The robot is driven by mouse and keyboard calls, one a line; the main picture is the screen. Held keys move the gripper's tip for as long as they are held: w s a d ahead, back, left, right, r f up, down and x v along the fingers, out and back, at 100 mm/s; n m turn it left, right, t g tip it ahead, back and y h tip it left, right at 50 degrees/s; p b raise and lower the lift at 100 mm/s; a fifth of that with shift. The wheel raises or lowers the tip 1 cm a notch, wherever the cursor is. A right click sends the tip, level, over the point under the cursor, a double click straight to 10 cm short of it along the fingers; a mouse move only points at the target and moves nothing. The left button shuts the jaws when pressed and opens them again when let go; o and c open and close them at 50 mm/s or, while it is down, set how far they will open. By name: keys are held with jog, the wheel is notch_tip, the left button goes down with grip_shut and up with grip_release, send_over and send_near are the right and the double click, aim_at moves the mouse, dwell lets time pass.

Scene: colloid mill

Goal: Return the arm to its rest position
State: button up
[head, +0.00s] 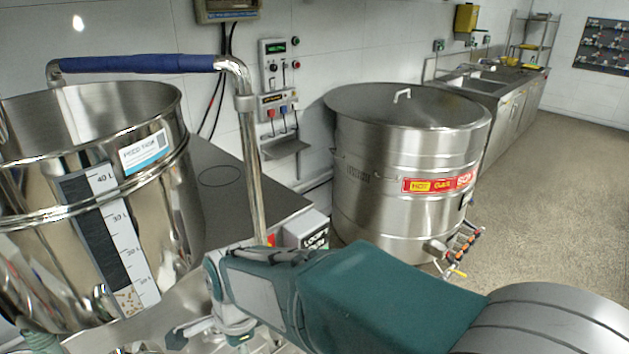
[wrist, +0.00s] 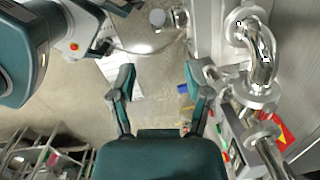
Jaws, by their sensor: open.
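My arm (head: 380,300) reaches from the lower right across the front of the head view, its teal links bent toward the lower left. My gripper (wrist: 160,76) is open in the wrist view, its two fingers spread apart with nothing between them. Beyond the fingers lie the floor and some small coloured items, blurred. In the head view the gripper end sits low, in front of the steel machine and right of the feed tank (head: 75,200). Part of the gripper is cut off by the bottom edge.
A steel pipe (head: 251,150) with a blue sleeve (head: 140,63) rises beside the tank. A large lidded steel kettle (head: 400,150) stands behind my arm. Curved steel piping (wrist: 260,55) is close on the right in the wrist view. Open floor (head: 560,190) lies at right.

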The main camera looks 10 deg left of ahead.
jog(key=w+d+r+n+t, duration=0.1)
jog(key=d+r, duration=0.2)
jog(key=d, duration=0.2)
jog(key=w+d+r+n, duration=0.1)
jog(key=w+d+r, duration=0.1)
jog(key=d, duration=0.3)
jog(key=s+d+r+n+t, duration=0.1)
jog(key=s+d+n, duration=0.1)
jog(key=d, duration=0.5)
jog(key=s+d+r+n+t+h, duration=0.1)
jog(key=s+d+r+n+t, duration=0.1)
jog(key=d, duration=0.6)
jog(key=s+d+r+n+t, duration=0.1)
jog(key=s+d+r+n, duration=0.1)
jog(key=d, duration=0.6)
jog(key=shift+s+d+n+t, duration=0.2)
jog(key=shift+s+n+t, duration=0.2)
jog(key=shift+s+n, duration=0.6)
